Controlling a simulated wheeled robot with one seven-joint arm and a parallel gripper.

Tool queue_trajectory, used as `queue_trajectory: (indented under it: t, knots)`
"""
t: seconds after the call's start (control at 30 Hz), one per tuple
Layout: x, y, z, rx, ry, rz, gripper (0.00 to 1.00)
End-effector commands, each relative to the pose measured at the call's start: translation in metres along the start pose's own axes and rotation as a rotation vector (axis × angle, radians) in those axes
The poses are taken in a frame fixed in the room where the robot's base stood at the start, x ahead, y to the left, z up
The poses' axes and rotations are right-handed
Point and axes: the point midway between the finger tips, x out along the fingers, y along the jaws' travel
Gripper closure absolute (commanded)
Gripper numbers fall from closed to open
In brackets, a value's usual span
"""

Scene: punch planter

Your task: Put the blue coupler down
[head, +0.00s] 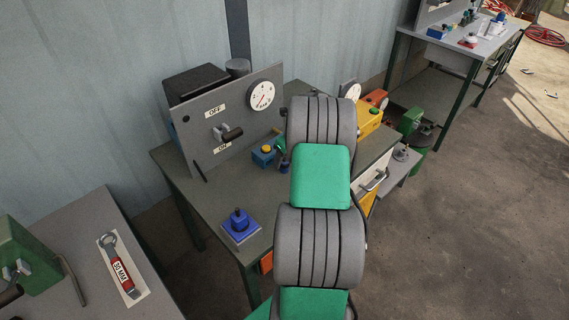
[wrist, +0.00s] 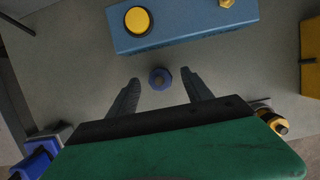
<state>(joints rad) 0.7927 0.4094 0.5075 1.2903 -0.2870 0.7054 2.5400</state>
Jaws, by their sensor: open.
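The blue coupler (wrist: 160,78) is a small blue ring-like piece with a dark centre. In the wrist view it sits on the grey bench top between the tips of my gripper (wrist: 159,84). The two dark fingers are spread, with a visible gap on each side of the coupler. In the head view the coupler (head: 284,168) shows as a small dark-blue spot beside my arm, which hides most of my gripper. Its exact height over the bench is hard to tell.
A blue box with a yellow button (wrist: 139,20) stands just beyond the coupler. A blue fitting on a blue base (head: 240,224) stands at the bench's near corner. An upright grey panel with a gauge (head: 262,95) rises behind. Bare bench top (head: 212,190) lies to the left.

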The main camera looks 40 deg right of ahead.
Motion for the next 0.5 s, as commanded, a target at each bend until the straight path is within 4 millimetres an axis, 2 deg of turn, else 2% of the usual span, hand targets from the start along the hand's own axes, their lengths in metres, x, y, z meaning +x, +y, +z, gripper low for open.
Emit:
queue_trajectory:
  t: [0.13, 0.37, 0.5]
  knots:
    - [0.019, 0.0, 0.001, -0.002, 0.001, 0.0, 0.42]
    - [0.022, 0.0, 0.001, -0.002, 0.0, -0.001, 0.42]
    - [0.022, 0.0, 0.001, -0.003, 0.0, -0.001, 0.53]
